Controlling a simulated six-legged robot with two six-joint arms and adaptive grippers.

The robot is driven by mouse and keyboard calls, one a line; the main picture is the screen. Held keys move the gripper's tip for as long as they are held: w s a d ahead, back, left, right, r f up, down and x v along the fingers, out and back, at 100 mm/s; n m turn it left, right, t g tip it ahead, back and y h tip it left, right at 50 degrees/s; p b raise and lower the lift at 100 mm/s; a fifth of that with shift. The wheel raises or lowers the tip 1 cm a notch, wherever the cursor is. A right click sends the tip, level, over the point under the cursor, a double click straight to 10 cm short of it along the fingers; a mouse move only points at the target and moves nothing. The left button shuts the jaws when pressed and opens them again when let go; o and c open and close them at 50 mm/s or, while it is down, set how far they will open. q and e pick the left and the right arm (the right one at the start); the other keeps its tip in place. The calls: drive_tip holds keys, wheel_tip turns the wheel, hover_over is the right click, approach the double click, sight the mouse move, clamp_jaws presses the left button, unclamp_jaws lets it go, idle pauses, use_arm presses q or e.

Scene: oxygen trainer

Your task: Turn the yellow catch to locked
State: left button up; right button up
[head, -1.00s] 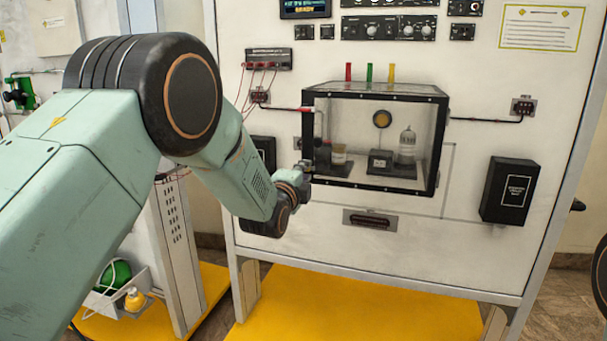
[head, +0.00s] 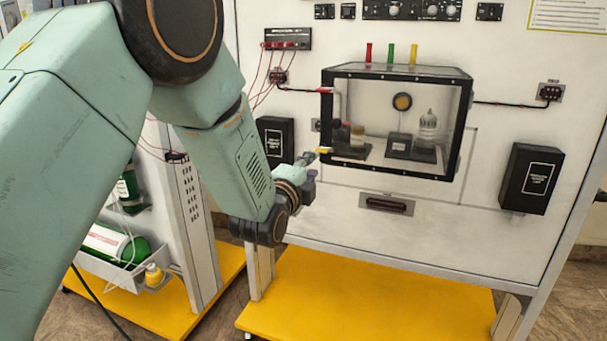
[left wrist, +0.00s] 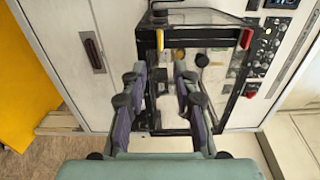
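The yellow catch (head: 324,150) is a small bar at the lower left edge of the black-framed clear box (head: 465,130). It lies level in the head view. In the left wrist view, turned on its side, the yellow catch (left wrist: 160,40) sits ahead of the gap between my fingertips. My left gripper (head: 312,158) is just left of it. In the wrist view my left gripper (left wrist: 162,74) is open, with nothing seen between its fingers. I cannot tell whether a fingertip touches the catch. A similar red catch (head: 324,90) is at the box's upper left. My right gripper is out of view.
Red, green and yellow pegs (head: 391,54) stand on the box. Black boxes hang left (head: 275,138) and right (head: 530,178) of it. Red wires (head: 265,75) hang above my forearm. A slotted plate (head: 387,204) is below the box.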

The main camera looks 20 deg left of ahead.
use_arm(q)
drive_tip(key=shift+s, duration=1.8)
drive_tip(key=s+a+f+n+g+b, duration=0.1)
drive_tip(key=s+f+n+g, duration=0.55)
drive_tip(key=f, duration=0.65)
drive_tip(key=s+a+f+n+g+b, duration=0.1)
drive_tip(key=s+f+n+g, duration=0.2)
drive_tip(key=s+f+n, duration=0.85)
drive_tip(key=s+f+g+b, duration=0.2)
drive_tip(key=s+f+g, duration=0.2)
drive_tip(key=s+f, duration=0.6)
drive_tip(key=s+f+n+g+b, duration=0.1)
drive_tip(key=s+f+g, duration=0.3)
drive_tip(key=s+f, duration=0.6)
drive_tip(key=s+b, duration=0.1)
drive_tip(key=s, duration=0.6)
drive_tip(key=shift+f+y, duration=0.3)
drive_tip(key=shift+f, duration=0.1)
drive_tip(key=shift+d+g, duration=0.1)
drive_tip(key=shift+g, duration=0.15)
